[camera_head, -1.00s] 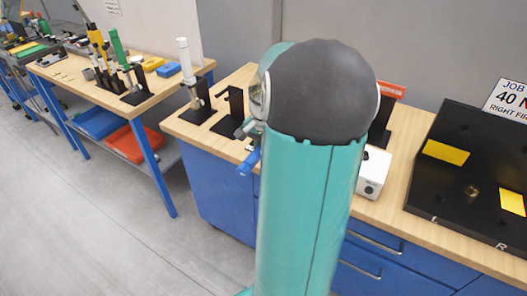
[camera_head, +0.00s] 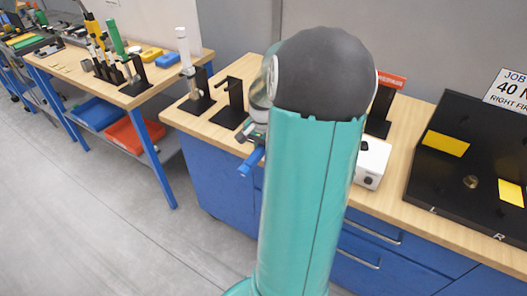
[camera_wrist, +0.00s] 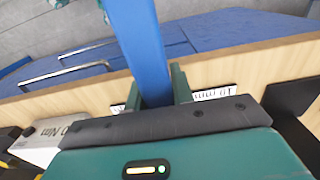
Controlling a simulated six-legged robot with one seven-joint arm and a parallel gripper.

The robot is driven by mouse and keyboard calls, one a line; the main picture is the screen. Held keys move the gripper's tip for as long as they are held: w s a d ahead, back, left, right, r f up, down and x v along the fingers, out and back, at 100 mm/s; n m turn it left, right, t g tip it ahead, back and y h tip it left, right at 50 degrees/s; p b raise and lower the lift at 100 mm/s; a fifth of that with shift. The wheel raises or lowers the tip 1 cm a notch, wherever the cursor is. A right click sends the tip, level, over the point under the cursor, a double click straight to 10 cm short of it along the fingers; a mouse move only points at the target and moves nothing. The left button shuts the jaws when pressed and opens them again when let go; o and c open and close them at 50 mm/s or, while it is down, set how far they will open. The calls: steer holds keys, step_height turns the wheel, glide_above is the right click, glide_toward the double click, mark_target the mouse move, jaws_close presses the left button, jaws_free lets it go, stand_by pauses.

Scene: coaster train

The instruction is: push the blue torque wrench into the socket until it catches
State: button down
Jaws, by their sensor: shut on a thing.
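My gripper (camera_wrist: 153,88) is shut on the blue torque wrench (camera_wrist: 140,40), whose blue bar runs up between the fingers to the top of the wrist view. In the head view a short length of the blue wrench (camera_head: 250,162) shows left of my arm, by the bench's front edge. My arm hides the rest of it and most of the gripper. A white box (camera_head: 373,160) with a dark round feature on its front stands right of my arm. A brass fitting (camera_head: 471,182) sits in a black panel. I cannot tell which is the socket; no contact with the wrench shows.
The wooden bench (camera_head: 405,150) has blue drawers below. Black tool stands (camera_head: 233,105) are left of my arm, and a red-topped stand (camera_head: 380,105) is behind it. The black panel (camera_head: 440,195) fills the right. Another tool-covered table (camera_head: 125,98) stands left. The grey floor at left is clear.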

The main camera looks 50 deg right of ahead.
mark_target(255, 154)
steer(key=shift+f, duration=1.35)
stand_by(1.7)
steer(key=shift+r, duration=0.15)
stand_by(0.4)
steer(key=shift+s+a, duration=0.2)
steer(key=shift+a, duration=2)
steer(key=shift+r, duration=3.45)
